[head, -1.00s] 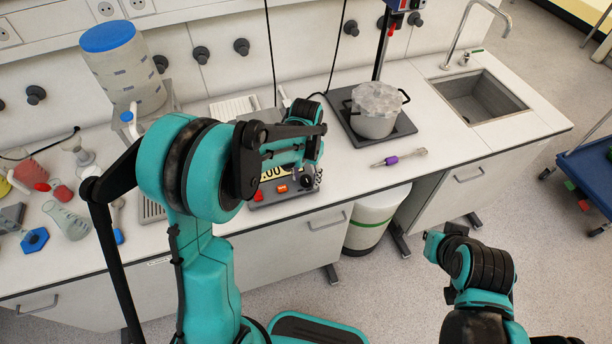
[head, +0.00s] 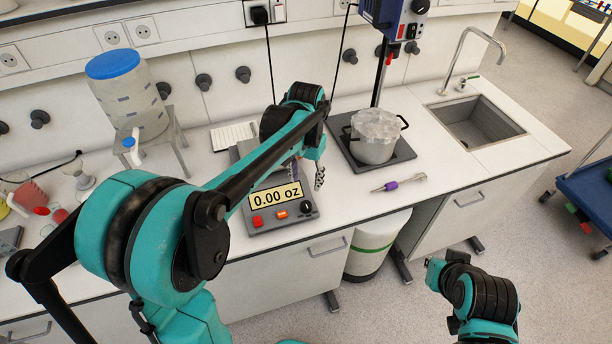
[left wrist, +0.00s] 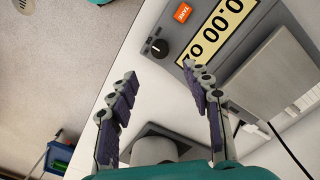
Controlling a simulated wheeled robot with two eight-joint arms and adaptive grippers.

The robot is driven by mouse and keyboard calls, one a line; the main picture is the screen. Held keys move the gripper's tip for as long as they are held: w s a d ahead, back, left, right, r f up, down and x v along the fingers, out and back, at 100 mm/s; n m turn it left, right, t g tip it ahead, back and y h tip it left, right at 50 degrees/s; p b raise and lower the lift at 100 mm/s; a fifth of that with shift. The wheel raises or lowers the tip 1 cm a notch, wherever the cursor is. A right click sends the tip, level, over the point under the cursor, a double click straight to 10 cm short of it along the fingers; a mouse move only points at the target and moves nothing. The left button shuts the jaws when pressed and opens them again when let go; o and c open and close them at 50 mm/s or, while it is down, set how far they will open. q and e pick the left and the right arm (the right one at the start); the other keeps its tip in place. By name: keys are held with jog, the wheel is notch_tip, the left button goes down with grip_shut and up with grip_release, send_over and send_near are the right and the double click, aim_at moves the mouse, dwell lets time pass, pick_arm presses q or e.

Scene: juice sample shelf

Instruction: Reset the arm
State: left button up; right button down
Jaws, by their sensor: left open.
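My left arm reaches over the counter, and its gripper (head: 307,173) hangs open above the right part of the scale (head: 275,198). The scale's display reads 0.00 oz. In the left wrist view, the two purple-padded fingers of the left gripper (left wrist: 160,92) are spread apart with nothing between them. The scale's panel (left wrist: 183,40) with its dial and orange TARE button shows beyond them. My right arm is bent at the lower right of the head view; its gripper cannot be made out.
A pot (head: 375,138) stands on a dark stand base (head: 350,155). A purple-handled tool (head: 390,185) lies in front of it. A sink (head: 478,120) is at the right. A blue-lidded jar (head: 128,95) stands at the back left, with glassware nearby. The counter right of the scale is mostly clear.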

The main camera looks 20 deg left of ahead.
pick_arm(q)
jog(key=shift+r, duration=0.25)
dwell(0.3)
jog(key=s+a+f+n+t+b, duration=0.1)
jog(key=s+f+t+b, duration=0.1)
jog(key=s, duration=0.6)
jog(key=s+a+f+n+t+b, duration=0.1)
jog(key=s+f+t+b, duration=0.1)
jog(key=s+t, duration=0.3)
jog(key=s+b, duration=0.1)
jog(key=s, duration=0.3)
jog(key=shift+a+f, duration=0.15)
jog(key=shift+a, duration=0.2)
